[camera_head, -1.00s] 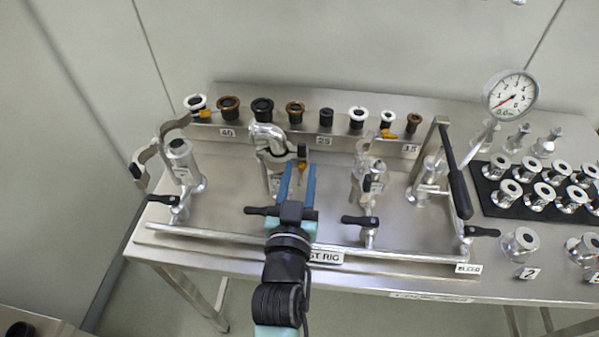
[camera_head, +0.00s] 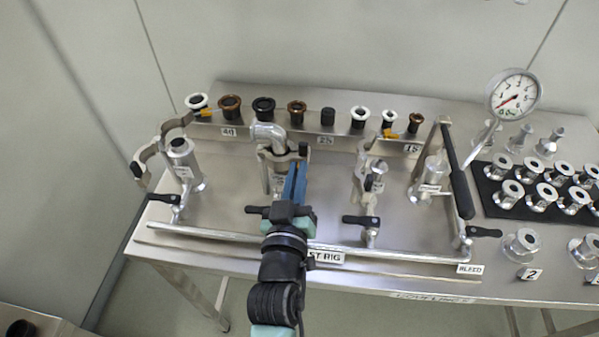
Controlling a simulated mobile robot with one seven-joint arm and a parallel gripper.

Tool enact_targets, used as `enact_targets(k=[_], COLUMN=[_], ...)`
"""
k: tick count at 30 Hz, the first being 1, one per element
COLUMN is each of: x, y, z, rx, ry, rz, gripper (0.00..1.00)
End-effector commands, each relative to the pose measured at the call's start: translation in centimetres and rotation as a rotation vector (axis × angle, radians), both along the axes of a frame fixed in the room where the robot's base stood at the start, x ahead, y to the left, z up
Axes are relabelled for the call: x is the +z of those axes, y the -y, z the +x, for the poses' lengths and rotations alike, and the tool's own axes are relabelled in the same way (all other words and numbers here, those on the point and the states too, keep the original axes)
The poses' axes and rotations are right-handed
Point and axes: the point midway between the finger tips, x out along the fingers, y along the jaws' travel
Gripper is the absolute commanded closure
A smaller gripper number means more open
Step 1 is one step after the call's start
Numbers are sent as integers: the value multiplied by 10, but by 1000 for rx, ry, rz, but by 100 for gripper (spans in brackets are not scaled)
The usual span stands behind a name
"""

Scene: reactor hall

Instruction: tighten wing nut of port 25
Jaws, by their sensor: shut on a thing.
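A port with a silver elbow pipe (camera_head: 267,132) on top stands left of the middle of the rig. A hinged clamp (camera_head: 272,157) sits around its joint; its small label is too small to read, so I cannot confirm it is port 25. A black bolt end (camera_head: 303,149) shows at the clamp's right side. My gripper (camera_head: 298,168), with blue fingers, reaches up to that side. Its fingers are close together, shut on the wing nut, which they hide.
An open clamp (camera_head: 146,162) hangs at the left port. Black-handled valves stand along the front pipe (camera_head: 390,254). A rack of seals (camera_head: 262,107) is behind, and a pressure gauge (camera_head: 514,94) and a long black lever (camera_head: 460,195) stand at the right.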

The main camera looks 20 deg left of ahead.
Motion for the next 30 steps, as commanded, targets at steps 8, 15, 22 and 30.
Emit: enact_targets(k=[8, 15, 22, 30], x=[0, 0, 0, -2], y=[-1, -1, 0, 6], z=[0, 0, 0, -23], rx=[1, 1, 0, 0], ry=[3, 2, 2, 0], rz=[-11, -9, -9, -8], gripper=[100, 61, 61, 61])
